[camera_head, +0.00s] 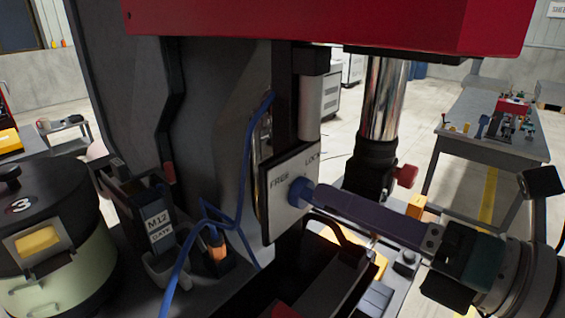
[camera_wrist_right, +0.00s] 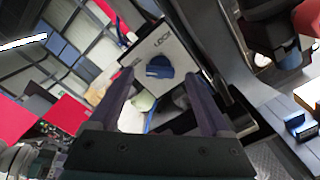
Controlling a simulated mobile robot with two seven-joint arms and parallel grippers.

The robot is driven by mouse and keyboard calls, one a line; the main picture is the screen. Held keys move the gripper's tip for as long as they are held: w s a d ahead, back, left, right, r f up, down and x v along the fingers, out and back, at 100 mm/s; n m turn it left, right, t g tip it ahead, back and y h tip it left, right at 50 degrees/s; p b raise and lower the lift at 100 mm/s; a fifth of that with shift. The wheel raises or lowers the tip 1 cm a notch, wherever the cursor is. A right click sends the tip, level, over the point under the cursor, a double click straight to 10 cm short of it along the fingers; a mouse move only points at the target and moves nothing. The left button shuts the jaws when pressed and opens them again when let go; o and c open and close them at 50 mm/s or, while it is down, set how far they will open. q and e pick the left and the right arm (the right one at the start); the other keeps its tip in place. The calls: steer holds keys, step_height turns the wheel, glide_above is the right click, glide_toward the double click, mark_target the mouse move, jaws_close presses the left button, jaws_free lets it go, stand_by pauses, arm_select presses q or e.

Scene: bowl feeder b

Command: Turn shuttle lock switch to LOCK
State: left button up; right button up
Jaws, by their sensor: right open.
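The shuttle lock switch is a round blue knob (camera_head: 298,190) on a white plate (camera_head: 281,212) marked FREE at left and LOCK at upper right. In the right wrist view the knob (camera_wrist_right: 159,67) sits ahead of the gap between the fingertips; I cannot tell which label it points to. My right gripper (camera_head: 316,194) comes in from the right, its long purple fingers reaching the knob. In the right wrist view the gripper (camera_wrist_right: 160,82) is open, one finger on each side of the knob. Contact is not clear. My left gripper is not in view.
A blue cable (camera_head: 196,240) runs left of the plate. A metal column with a red knob (camera_head: 406,175) stands behind my right fingers. A dark bin edge (camera_head: 330,268) lies below. A round green container (camera_head: 62,270) marked 3 stands at left. A red housing (camera_head: 330,22) hangs above.

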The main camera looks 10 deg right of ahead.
mark_target(308, 196)
steer(key=shift+x, duration=1.45)
jaws_close()
